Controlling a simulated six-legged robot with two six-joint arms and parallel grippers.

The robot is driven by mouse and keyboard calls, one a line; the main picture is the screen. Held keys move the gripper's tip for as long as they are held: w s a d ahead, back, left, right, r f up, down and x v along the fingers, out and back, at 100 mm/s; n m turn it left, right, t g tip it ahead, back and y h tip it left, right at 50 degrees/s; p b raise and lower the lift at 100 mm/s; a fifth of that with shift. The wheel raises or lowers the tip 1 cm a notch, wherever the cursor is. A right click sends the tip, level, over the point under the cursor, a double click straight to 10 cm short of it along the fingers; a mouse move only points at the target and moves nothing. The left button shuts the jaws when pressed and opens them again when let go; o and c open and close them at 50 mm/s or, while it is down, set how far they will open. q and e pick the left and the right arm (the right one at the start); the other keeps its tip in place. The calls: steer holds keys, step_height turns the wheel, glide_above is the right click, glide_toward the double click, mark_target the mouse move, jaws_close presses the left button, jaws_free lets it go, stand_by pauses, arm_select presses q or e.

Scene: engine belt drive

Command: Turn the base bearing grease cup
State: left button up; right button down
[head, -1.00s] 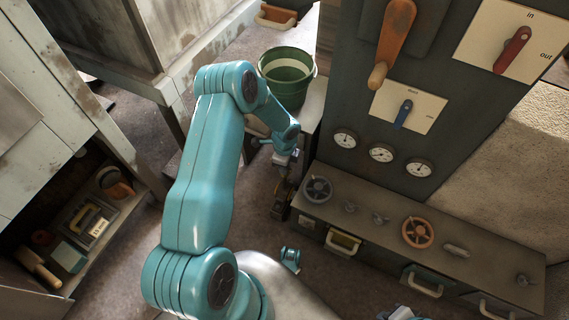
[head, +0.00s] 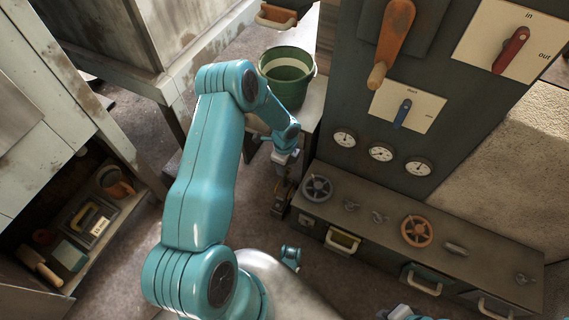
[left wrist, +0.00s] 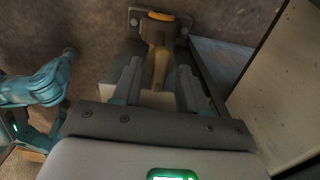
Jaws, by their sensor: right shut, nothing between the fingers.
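A dark bearing stand (head: 280,196) with a brownish part on it is low on the floor beside the bench. I take it to be the base bearing, but its grease cup is too small to make out in the head view. My left gripper (head: 284,162) points down just above it. In the left wrist view, my left gripper's fingers (left wrist: 157,88) stand apart around a brass-coloured upright part (left wrist: 160,62) with an orange top edge. I see gaps beside it and cannot tell whether anything touches.
A green bucket (head: 287,78) stands behind the gripper. The long bench (head: 340,213) with handwheels and drawers is close on the right. A panel with gauges (head: 381,153) and levers rises above it. A shelf with tools (head: 75,240) is at left.

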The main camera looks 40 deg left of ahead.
arm_select(q)
step_height(320, 180, up, 16)
steer(key=p, duration=0.5)
steer(key=shift+r+p, duration=0.15)
steer(key=shift+p, duration=0.15)
steer(key=s+d+f+n+h, duration=0.1)
steer(key=s+d+f+n, duration=0.15)
steer(key=d, duration=0.45)
steer(key=s+d+f+n+h, duration=0.2)
steer(key=d+f+n, duration=0.1)
steer(key=d, duration=0.5)
steer(key=s+d+f+n+h, duration=0.1)
steer(key=s+d+n, duration=0.9)
steer(key=s+d, duration=0.1)
step_height(320, 180, up, 23)
steer(key=s+n+p, duration=0.1)
steer(key=p, duration=2.2)
steer(key=shift+d, duration=0.1)
